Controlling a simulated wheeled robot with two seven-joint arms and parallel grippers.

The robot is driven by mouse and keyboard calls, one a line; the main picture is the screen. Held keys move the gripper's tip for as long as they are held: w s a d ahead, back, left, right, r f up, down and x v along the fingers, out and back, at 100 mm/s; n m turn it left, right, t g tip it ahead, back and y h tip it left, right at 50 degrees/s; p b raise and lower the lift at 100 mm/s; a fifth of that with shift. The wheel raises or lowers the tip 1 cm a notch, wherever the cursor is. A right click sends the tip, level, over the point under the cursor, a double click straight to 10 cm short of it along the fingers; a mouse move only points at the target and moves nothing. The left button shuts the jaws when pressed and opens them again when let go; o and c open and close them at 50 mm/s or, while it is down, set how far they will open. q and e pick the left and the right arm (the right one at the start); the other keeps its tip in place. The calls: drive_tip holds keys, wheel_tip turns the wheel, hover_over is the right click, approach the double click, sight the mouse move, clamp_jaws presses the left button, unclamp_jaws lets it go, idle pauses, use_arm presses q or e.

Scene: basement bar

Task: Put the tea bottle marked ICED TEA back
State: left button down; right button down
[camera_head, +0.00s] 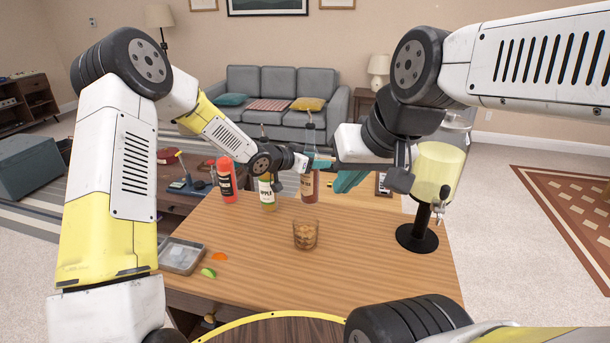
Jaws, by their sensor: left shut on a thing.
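A tall bottle with amber-brown liquid and a pale label (308,187) stands upright near the far edge of the wooden counter (345,275). Its label is too small to read, but its colour fits tea. My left gripper (318,161) reaches in from the left and is shut on this bottle at its upper part; the fingers hide some of it. I cannot tell whether the bottle's base touches the counter. My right gripper (350,180), with teal fingers, hangs just to the right of the bottle, apart from it as far as I see. Its finger gap is unclear.
A red bottle (226,182) and a yellow-green bottle (267,194) stand left of the amber one. A glass of brown drink (305,235) is mid-counter. A metal tray (181,256) and garnishes lie front left. A drink dispenser (437,177) stands right.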

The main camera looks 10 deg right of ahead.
sight(315, 174)
use_arm(q)
drive_tip(key=shift+f, duration=2.55)
drive_tip(key=c, duration=0.6)
unclamp_jaws()
drive_tip(key=shift+f, duration=0.1)
drive_tip(key=shift+o, duration=0.2)
